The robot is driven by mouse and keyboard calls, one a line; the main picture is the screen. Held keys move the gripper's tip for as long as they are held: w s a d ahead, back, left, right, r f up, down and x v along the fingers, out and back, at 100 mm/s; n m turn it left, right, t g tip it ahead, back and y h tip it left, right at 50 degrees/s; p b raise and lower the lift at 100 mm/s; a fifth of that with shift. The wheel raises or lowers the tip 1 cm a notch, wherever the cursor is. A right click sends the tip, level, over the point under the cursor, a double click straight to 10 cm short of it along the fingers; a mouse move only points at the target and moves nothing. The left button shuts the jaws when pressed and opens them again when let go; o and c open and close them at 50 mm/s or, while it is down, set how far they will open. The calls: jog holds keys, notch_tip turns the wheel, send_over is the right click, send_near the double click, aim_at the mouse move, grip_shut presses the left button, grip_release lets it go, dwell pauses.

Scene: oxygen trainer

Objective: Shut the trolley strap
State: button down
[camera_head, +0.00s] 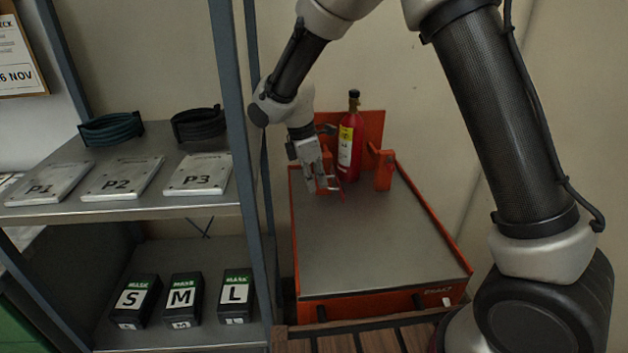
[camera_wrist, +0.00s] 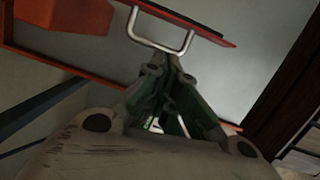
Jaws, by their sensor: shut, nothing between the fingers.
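The orange trolley (camera_head: 385,240) has a grey flat top. A red cylinder with a black top (camera_head: 348,150) stands upright at its far end, beside an orange bracket post (camera_head: 383,170). My gripper (camera_head: 322,187) points down in front of and left of the cylinder, and its fingers are shut and empty. In the wrist view, the red strap (camera_wrist: 185,12) runs across the top and carries a U-shaped metal handle (camera_wrist: 160,45). My fingertips (camera_wrist: 163,58) are at the handle; I cannot tell if they touch it. My gripper partly hides the strap in the head view.
A grey shelf rack (camera_head: 232,150) stands left of the trolley, its upright close to my arm. It holds plates (camera_head: 122,178), coiled hoses (camera_head: 198,124) and boxes marked S, M and L (camera_head: 183,298). The trolley top's near part is clear.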

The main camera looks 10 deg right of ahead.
jog(key=shift+s+d+n, duration=0.15)
jog(key=shift+d+n, duration=0.1)
jog(key=shift+n, duration=0.05)
jog(key=d+n, duration=0.2)
jog(key=s+d+n, duration=0.1)
jog(key=n, duration=0.1)
jog(key=d+n+t, duration=0.1)
jog(key=d+n, duration=0.1)
jog(key=shift+s+d+y, duration=0.2)
jog(key=shift+d+y, duration=0.1)
jog(key=shift+d, duration=0.05)
jog(key=w+d+n+t+y, duration=0.1)
jog(key=w+d+n, duration=0.3)
jog(key=d+n, duration=0.2)
jog(key=shift+w+d, duration=0.35)
jog(key=shift+d, duration=0.85)
jog(key=shift+s, duration=0.1)
